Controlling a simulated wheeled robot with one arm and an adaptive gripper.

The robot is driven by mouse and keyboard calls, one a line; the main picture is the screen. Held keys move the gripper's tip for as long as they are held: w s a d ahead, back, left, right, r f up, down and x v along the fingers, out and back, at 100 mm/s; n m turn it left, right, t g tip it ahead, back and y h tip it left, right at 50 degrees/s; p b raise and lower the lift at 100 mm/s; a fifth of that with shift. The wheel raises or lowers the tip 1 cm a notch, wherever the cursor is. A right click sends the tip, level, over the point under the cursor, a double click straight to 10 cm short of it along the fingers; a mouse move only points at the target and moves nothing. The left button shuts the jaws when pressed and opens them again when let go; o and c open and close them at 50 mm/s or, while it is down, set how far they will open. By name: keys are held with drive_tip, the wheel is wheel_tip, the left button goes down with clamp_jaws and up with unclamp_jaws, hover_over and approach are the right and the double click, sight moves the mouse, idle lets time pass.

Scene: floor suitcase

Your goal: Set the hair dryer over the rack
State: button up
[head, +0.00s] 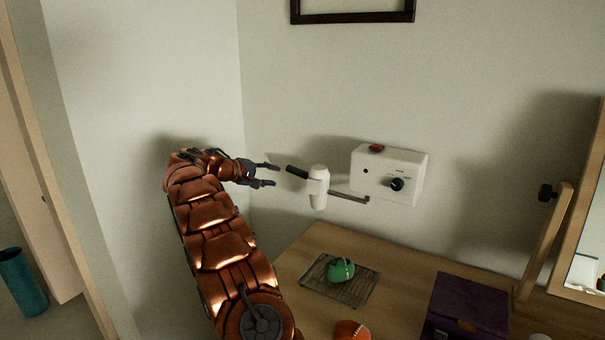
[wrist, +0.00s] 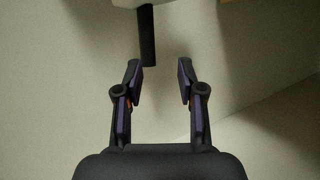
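The hair dryer (head: 318,187) has a white body and a dark handle (head: 297,172). It is up by the wall at a grey bar, left of a white box; whether it rests on the bar is unclear. My gripper (head: 276,175) is open and empty, just left of the handle's end. In the wrist view the handle (wrist: 147,38) lies beyond the open fingertips (wrist: 158,66), a little left of centre, with part of the white body (wrist: 125,3) at the top edge. The wire rack (head: 318,289) lies on the wooden table with a green round object (head: 340,270) on it.
The white box (head: 405,165) with a black knob is on the wall, a red item (head: 376,148) on top. An orange-red object (head: 351,331) and a purple box (head: 467,305) stand near the rack. A mirror (head: 585,270) is at right. A teal bin (head: 22,283) stands far left.

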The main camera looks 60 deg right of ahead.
sight(294, 172)
drive_tip(key=shift+m+g+h, duration=0.4)
drive_tip(key=shift+g+h, duration=0.1)
drive_tip(key=d, duration=0.3)
drive_tip(key=d+f, duration=0.1)
drive_tip(key=d, duration=0.1)
drive_tip(key=shift+s, duration=0.15)
drive_tip(key=shift+s+d, duration=0.25)
drive_tip(key=shift+d, duration=0.5)
drive_tip(key=p+x, duration=0.2)
drive_tip(key=x, duration=0.4)
drive_tip(key=shift+s+r, duration=0.1)
drive_tip(key=shift+r, duration=0.05)
drive_tip(key=shift+p+x, duration=0.45)
drive_tip(key=shift+x, duration=0.4)
clamp_jaws()
